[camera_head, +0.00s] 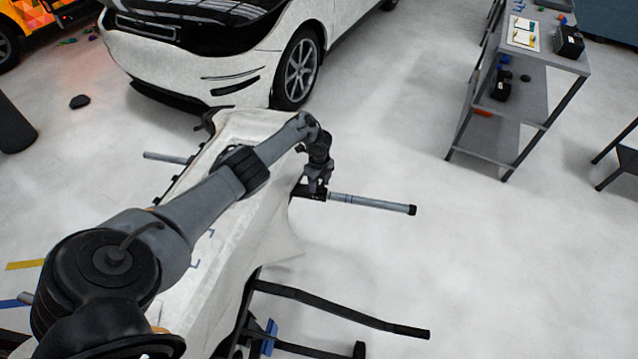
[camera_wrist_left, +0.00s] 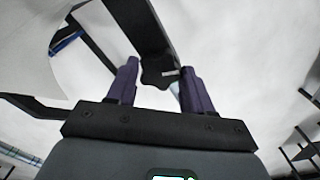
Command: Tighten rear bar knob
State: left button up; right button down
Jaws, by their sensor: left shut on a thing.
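My left gripper (camera_head: 317,188) points down at the right side of the stand that carries a white panel (camera_head: 255,215). It is beside the inner end of a grey bar (camera_head: 372,203) with a black tip. In the left wrist view the dark purple fingers of the left gripper (camera_wrist_left: 161,80) stand on both sides of a black knob (camera_wrist_left: 156,72) and are shut on it. The knob sits at the end of a black beam (camera_wrist_left: 140,25). In the head view the knob is hidden by the gripper. My right gripper is not in view.
A white car (camera_head: 225,50) stands behind the panel. A grey shelf cart (camera_head: 540,85) with tools is at the back right. A black bent leg (camera_head: 345,308) of the stand reaches out at the front right. The floor between the bar and the cart is clear.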

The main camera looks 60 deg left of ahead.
aim_at(319, 185)
pick_arm(q)
jog(key=o, duration=1)
jog(key=shift+r+p, duration=2.2)
jog(key=shift+r, duration=3.2)
